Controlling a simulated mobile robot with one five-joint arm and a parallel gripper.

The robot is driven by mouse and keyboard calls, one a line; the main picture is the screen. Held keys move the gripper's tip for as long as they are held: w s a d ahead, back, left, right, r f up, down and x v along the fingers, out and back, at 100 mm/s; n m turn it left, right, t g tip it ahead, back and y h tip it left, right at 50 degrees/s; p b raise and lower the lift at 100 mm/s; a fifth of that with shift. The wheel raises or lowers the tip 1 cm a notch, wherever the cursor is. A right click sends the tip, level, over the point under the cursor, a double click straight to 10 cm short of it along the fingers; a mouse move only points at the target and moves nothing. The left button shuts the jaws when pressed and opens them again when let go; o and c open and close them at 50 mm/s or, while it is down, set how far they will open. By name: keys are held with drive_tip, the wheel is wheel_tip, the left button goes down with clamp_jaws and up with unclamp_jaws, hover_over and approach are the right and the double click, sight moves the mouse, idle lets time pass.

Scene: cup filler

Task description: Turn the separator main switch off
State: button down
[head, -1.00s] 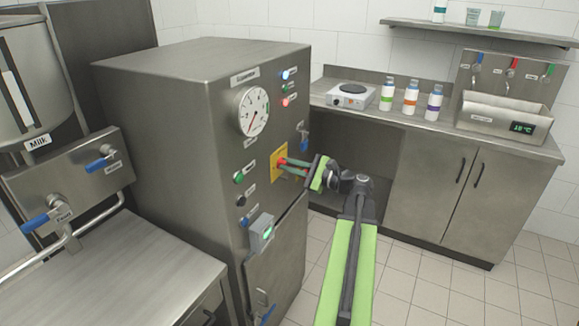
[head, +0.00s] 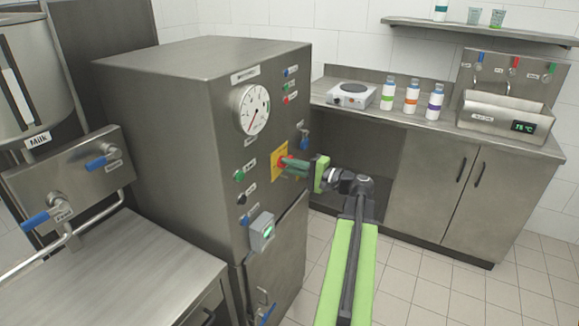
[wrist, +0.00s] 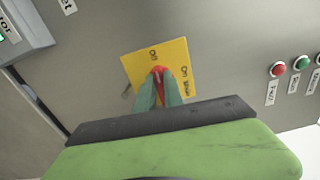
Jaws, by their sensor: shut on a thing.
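The separator is a tall steel cabinet (head: 190,110) left of centre in the head view. Its main switch is a red handle on a yellow plate (head: 277,163), which also fills the middle of the wrist view (wrist: 178,52). The plate reads "Off" at the top and "On" at the right in the wrist view. My gripper (head: 294,167) is shut on the red handle (wrist: 157,72); its green fingers hide most of it. The visible red tip lies close to the "Off" word.
A gauge (head: 254,109), small indicator lamps (head: 290,85), buttons (head: 239,175) and a grey box (head: 262,231) surround the switch on the cabinet front. A counter with a hotplate (head: 349,94) and bottles (head: 411,97) stands behind. The tiled floor at right is clear.

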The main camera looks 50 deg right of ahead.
drive_tip(key=shift+n, duration=0.5)
drive_tip(key=c, duration=1.5)
unclamp_jaws()
drive_tip(key=shift+o, duration=0.2)
drive_tip(key=v, duration=1.7)
drive_tip(key=shift+s, duration=0.3)
drive_tip(key=shift+f, duration=0.1)
